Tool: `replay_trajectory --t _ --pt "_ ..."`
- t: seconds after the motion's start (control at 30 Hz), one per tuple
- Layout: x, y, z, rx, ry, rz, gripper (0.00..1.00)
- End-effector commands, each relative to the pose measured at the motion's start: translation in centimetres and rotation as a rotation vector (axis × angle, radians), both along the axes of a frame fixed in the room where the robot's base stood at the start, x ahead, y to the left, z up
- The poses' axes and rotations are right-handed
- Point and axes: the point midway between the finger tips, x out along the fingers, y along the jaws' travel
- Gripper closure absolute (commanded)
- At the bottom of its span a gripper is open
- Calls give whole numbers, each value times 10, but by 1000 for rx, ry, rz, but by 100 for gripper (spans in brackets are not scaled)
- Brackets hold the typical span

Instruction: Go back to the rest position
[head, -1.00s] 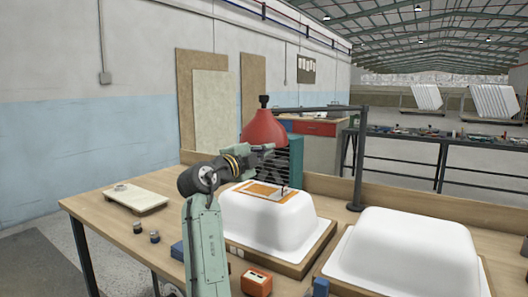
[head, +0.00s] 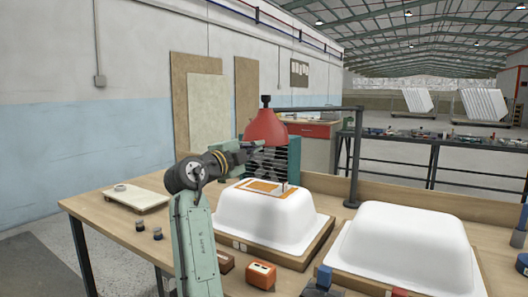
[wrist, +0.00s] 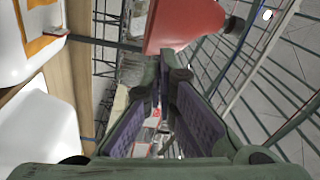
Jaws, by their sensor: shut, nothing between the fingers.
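My gripper (head: 258,147) is raised above the workbench in the head view, in front of the red lamp shade (head: 267,128). In the wrist view its fingers (wrist: 164,82) point away from the camera, with nothing between them. Below and to its right is a white bathtub shell (head: 262,213) with an orange-edged patch on top. A second white shell (head: 405,245) stands to the right. In the wrist view, the red lamp shade (wrist: 185,22) is close beside the fingers, and parts of both shells show at the left.
The wooden workbench (head: 105,212) carries a pale board (head: 136,197), two small dark jars (head: 148,229) and an orange box (head: 261,275). A dark post and lamp arm (head: 355,160) stand behind the shells. More tools sit at the front right. Open air surrounds my raised arm at the left.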

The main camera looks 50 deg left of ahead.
Motion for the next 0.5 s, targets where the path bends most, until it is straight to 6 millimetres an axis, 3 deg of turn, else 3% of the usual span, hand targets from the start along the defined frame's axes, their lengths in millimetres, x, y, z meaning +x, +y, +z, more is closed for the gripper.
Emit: replay_trajectory --t 0.2,0.5 --pt "-32 22 -5 -1 1 -2 100" --pt "-45 31 -5 1 1 -4 100"
